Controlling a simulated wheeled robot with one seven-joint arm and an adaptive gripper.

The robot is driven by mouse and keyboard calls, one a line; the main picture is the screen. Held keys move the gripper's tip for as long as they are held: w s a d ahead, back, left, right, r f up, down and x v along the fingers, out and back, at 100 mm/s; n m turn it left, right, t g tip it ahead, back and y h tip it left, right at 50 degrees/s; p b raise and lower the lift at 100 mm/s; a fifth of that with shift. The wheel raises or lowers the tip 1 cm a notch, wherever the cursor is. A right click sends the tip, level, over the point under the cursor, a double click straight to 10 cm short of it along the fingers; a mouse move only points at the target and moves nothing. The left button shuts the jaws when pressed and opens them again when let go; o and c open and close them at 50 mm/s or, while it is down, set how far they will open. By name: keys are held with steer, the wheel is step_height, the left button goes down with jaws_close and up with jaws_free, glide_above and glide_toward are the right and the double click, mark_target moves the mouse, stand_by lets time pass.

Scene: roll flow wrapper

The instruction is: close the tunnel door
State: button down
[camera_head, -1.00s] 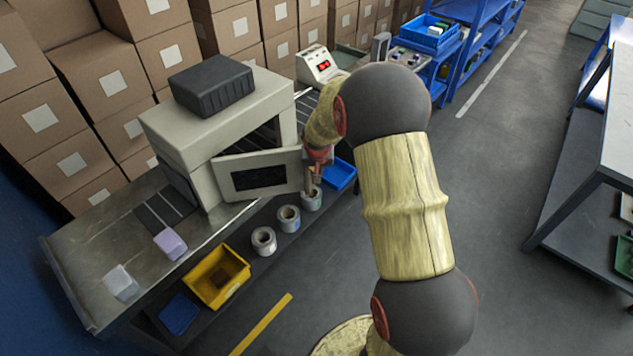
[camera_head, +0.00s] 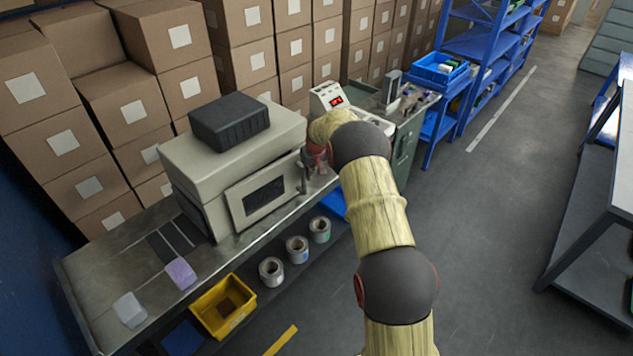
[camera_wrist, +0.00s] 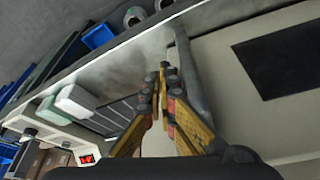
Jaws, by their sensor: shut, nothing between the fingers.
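The tunnel (camera_head: 225,150) is a beige box machine on the metal bench, with a black block (camera_head: 230,122) on top. In the head view my gripper (camera_head: 308,172) is at the door's right edge, partly hidden by my arm.
The bench (camera_head: 105,265) carries a purple pack (camera_head: 181,273) and a white pack (camera_head: 130,310). Below are a yellow bin (camera_head: 222,307) and film rolls (camera_head: 271,271). A device with a red display (camera_head: 328,97) stands behind my arm.

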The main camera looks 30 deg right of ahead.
steer(key=w, duration=0.2)
steer(key=w+n, duration=0.1)
steer(key=shift+w+a, duration=0.1)
steer(key=shift+a, duration=0.15)
steer(key=shift+r, duration=0.1)
stand_by(0.3)
